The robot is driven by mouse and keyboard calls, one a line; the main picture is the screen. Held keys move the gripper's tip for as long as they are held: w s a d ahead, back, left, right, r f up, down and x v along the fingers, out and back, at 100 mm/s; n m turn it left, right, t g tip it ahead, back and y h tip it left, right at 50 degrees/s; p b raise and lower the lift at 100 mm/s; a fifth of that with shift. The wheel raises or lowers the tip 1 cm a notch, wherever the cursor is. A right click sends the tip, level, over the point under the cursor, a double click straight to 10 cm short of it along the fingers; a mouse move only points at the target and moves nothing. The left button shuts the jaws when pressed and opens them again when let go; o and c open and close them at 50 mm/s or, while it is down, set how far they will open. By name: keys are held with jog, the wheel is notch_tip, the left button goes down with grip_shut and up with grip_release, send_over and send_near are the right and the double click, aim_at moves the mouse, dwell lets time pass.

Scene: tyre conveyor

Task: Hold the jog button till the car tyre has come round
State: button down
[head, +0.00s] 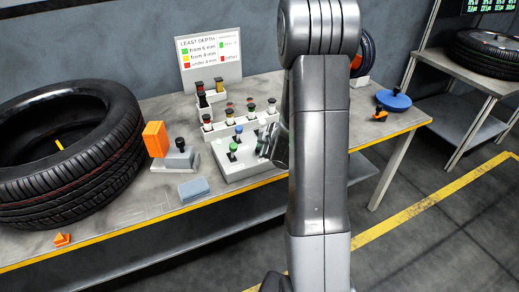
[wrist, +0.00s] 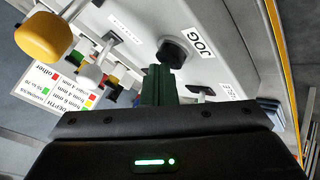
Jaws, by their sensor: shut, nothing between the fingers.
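The JOG button (wrist: 172,52) is a dark round knob on a pale panel (wrist: 222,62), beside a printed JOG label. My gripper (wrist: 158,70) is shut and empty, its dark green fingertips right at the button's edge. I cannot tell whether they press it. In the head view my arm hides the button and most of the gripper; the pale control box (head: 240,172) shows left of the arm. A large black tyre (head: 110,150) lies on its side at the left of the bench. I cannot tell which tyre is the car tyre.
Levers with coloured knobs, including a yellow one (wrist: 43,37), stand near my gripper. An orange-topped device (head: 180,158) and a blue block (head: 194,189) sit left of the box. Another tyre (head: 488,55) lies on a back-right bench. A blue disc (head: 393,100) is right of my arm.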

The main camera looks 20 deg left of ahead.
dwell(0.4)
jog(key=shift+r+p, duration=0.95)
jog(key=shift+p, duration=0.05)
jog(key=shift+r, duration=0.1)
notch_tip(320, 180, up, 5)
jog(key=p, duration=0.5)
dwell(0.3)
